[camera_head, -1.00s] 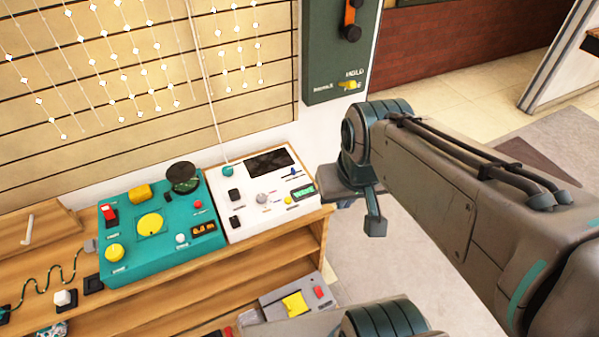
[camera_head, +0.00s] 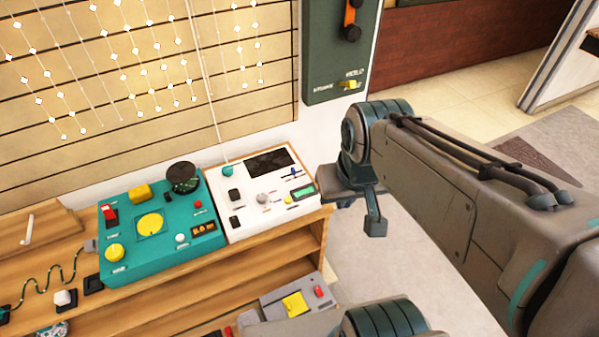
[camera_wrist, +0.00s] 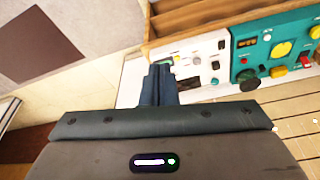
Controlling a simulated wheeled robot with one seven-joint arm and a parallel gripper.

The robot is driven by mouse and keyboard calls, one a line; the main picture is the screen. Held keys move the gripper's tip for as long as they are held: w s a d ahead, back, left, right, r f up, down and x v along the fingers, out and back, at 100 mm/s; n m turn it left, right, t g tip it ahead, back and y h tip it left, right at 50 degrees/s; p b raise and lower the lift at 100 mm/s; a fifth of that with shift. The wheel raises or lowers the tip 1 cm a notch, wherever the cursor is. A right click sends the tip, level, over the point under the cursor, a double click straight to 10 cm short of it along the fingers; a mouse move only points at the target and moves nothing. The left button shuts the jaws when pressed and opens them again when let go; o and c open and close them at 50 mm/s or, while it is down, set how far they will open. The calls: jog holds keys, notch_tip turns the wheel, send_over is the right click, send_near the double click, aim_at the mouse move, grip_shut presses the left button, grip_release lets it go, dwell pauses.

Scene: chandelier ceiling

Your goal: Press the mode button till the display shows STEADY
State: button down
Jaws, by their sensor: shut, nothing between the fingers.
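The white panel (camera_head: 238,232) stands on the wooden shelf. A yellow button (camera_head: 288,200) sits just left of the display. I cannot read which control is labelled mode. My gripper (camera_head: 326,199) is just right of the display, largely hidden by my wrist. In the wrist view my gripper (camera_wrist: 160,68) is shut and empty, its tips over the panel edge close to the display and the yellow button (camera_wrist: 177,60). I cannot tell whether the tips touch anything.
A teal panel (camera_head: 130,268) with knobs and an orange readout stands directly left of the white one. A grey box (camera_head: 272,301) with a yellow part is on the shelf below. A green wall box (camera_head: 325,60) hangs above right. Floor is clear to the right.

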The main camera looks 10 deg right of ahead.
dwell(0.4)
jog(key=w+d+f+n+t+h+b, duration=0.25)
jog(key=w+f+b, duration=0.3)
jog(key=w, duration=0.55)
jog(key=n+t+y+b, duration=0.3)
jog(key=n+y+b, duration=0.5)
jog(key=n, duration=0.4)
send_over(290, 201)
notch_tip(290, 201, down, 22)
jog(key=r+h, duration=0.1)
jog(key=shift+f+g, duration=0.2)
jog(key=shift+g, duration=0.05)
jog(key=shift+f+b, duration=0.1)
jog(key=shift+b, duration=0.25)
notch_tip(290, 201, down, 9)
jog(key=b, duration=0.8)
jog(key=shift+b, duration=0.3)
